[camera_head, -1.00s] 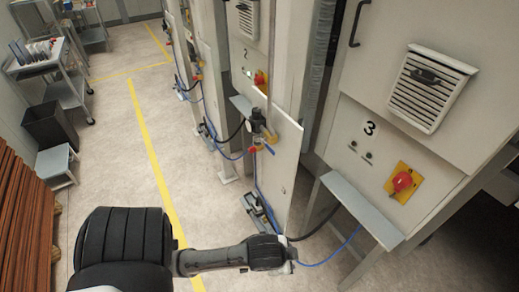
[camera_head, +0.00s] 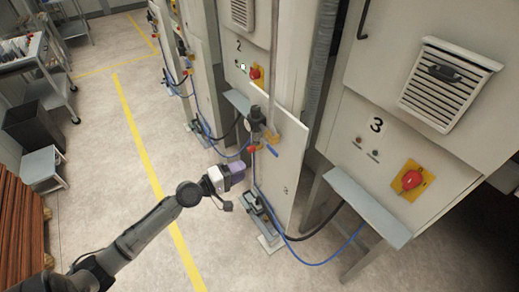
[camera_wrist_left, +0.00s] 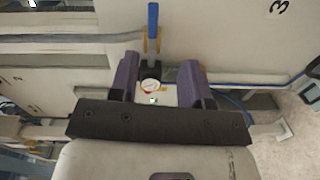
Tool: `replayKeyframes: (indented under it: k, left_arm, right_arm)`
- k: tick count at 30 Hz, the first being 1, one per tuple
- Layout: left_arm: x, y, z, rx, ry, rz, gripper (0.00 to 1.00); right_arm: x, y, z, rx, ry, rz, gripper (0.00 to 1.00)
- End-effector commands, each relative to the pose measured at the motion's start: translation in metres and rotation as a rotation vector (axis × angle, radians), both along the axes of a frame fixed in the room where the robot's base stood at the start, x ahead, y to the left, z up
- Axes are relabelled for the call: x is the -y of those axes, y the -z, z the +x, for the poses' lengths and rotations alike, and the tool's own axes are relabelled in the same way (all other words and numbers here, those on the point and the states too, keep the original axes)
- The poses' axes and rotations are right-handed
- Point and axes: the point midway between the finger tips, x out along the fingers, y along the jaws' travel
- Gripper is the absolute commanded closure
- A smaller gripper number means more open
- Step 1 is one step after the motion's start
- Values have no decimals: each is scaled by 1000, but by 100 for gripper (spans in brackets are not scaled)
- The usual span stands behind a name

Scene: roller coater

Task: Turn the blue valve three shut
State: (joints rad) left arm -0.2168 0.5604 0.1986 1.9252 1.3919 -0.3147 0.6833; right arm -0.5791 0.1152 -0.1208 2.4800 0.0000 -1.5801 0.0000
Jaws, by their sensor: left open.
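The blue valve handle (camera_head: 271,150) sits on the pipework at the edge of a pale upright panel, left of the cabinet marked 3. In the left wrist view the blue lever (camera_wrist_left: 153,20) points up from a yellow-brown fitting, ahead of the fingers. My left gripper (camera_head: 241,171) is just left of and below the handle, apart from it. In the wrist view its purple fingers (camera_wrist_left: 158,76) are open, with a round gauge (camera_wrist_left: 150,86) showing between them. My right gripper is not in view.
A red knob on a yellow plate (camera_head: 412,180) and a grey shelf (camera_head: 368,207) are on cabinet 3. Blue and black hoses hang below the panel (camera_head: 283,180).

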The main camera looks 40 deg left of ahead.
Motion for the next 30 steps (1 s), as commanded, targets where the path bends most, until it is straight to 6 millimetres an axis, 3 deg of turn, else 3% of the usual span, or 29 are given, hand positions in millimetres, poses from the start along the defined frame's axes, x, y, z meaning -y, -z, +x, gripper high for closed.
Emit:
replayKeyframes:
  k: [6, 11, 24, 30]
  left_arm:
    - [-5, -7, 5, 15, -40, -112, 56]
    - [-1, -8, 21, 13, -40, -121, 56]
    - [16, -7, 97, 12, -38, -117, 56]
    - [21, -6, 121, 11, -38, -116, 56]
  right_arm:
    - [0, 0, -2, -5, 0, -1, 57]
    - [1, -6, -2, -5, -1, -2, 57]
    - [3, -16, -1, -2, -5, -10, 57]
    - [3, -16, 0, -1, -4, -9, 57]
